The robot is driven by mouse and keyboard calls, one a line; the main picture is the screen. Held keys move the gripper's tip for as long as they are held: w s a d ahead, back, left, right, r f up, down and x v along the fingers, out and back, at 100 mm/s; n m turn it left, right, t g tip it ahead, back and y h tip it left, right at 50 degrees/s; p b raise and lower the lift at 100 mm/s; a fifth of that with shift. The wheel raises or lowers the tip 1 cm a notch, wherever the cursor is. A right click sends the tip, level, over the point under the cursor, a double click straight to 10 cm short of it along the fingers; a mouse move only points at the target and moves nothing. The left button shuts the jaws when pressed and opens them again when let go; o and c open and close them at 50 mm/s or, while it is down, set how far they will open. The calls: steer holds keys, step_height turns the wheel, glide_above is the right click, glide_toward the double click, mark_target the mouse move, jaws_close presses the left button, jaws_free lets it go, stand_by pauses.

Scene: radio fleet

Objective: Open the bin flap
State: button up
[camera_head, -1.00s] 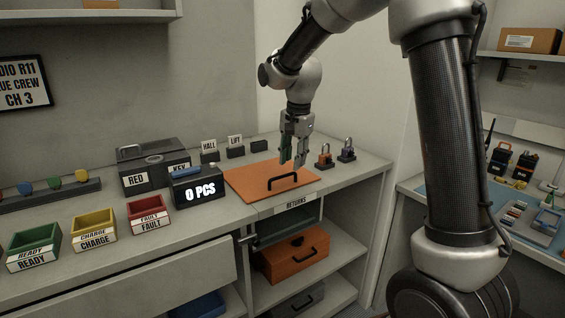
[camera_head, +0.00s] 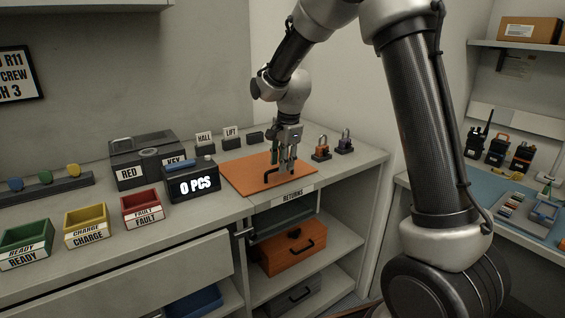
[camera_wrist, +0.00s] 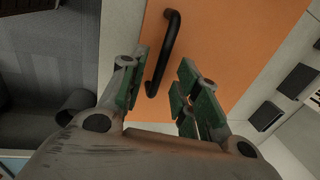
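The bin flap is an orange panel (camera_head: 252,178) lying flat in the counter top, with a black bar handle (camera_head: 279,175) near its front edge and a RETURNS label (camera_head: 293,194) on the counter's front edge below it. The flap looks closed. My gripper (camera_head: 284,168) points down just over the handle. In the wrist view the black handle (camera_wrist: 163,52) lies ahead between the green-padded fingers (camera_wrist: 160,98), nearer the left finger, with the orange flap (camera_wrist: 215,50) behind it. The fingers are apart with nothing held. I cannot tell whether a finger touches the handle.
Two padlocks on stands (camera_head: 321,148) sit right of the flap. A 0 PCS display (camera_head: 193,183) and a RED/KEY box (camera_head: 145,165) stand left. Green, yellow and red trays (camera_head: 142,208) line the counter. An orange case (camera_head: 292,248) sits on the shelf below.

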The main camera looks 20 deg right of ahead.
steer(key=shift+f, duration=0.3)
steer(key=shift+c, duration=0.2)
jaws_close()
steer(key=shift+r, duration=0.1)
